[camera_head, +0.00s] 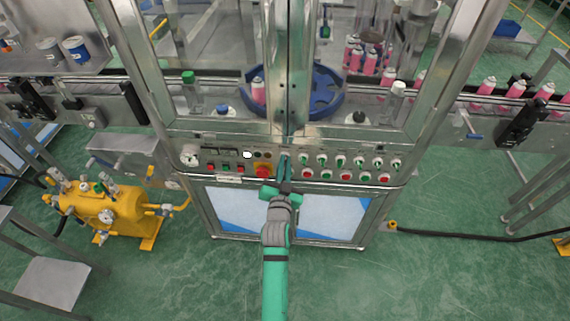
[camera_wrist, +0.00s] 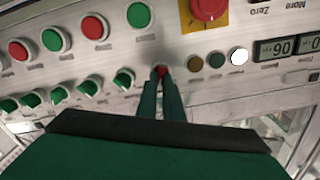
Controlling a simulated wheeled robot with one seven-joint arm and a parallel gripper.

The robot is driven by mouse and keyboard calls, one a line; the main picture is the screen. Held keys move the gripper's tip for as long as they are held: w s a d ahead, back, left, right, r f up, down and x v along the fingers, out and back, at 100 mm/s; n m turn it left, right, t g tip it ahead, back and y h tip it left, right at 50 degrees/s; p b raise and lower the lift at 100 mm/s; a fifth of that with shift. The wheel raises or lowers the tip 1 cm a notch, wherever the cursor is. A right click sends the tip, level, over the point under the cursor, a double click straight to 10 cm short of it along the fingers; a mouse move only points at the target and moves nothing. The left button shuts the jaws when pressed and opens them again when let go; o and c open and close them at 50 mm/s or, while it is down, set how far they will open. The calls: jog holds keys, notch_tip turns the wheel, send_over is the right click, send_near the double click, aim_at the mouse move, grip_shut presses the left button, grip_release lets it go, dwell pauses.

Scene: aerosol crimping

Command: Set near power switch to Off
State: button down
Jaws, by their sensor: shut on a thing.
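The near power switch (camera_wrist: 161,70) shows in the wrist view as a small red part on the grey control panel, between my fingertips. My gripper (camera_wrist: 161,82) is shut on it, with its two green fingers reaching straight to the panel. In the head view my gripper (camera_head: 284,168) is at the middle of the panel, just right of the big red knob (camera_head: 263,171). The fingers hide the switch there, and most of it in the wrist view, so its setting cannot be told.
A row of green-handled selector switches (camera_wrist: 123,79) and red and green push buttons (camera_wrist: 139,15) sit beside my fingers. The red knob on its yellow plate (camera_wrist: 208,8) is close by. Glass doors (camera_head: 380,60) stand above the panel. A yellow tank unit (camera_head: 105,208) stands at left.

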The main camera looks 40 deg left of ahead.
jog(key=shift+s+a+f+n, duration=0.1)
jog(key=shift+a+n, duration=0.05)
jog(key=shift+n, duration=2.35)
jog(key=shift+s+a+n, duration=0.1)
jog(key=shift+a+n, duration=0.05)
jog(key=shift+n, duration=2.35)
jog(key=c, duration=1.9)
grip_release()
jog(key=shift+s, duration=0.1)
jog(key=v, duration=1)
jog(key=shift+s+d, duration=0.2)
jog(key=shift+s, duration=0.05)
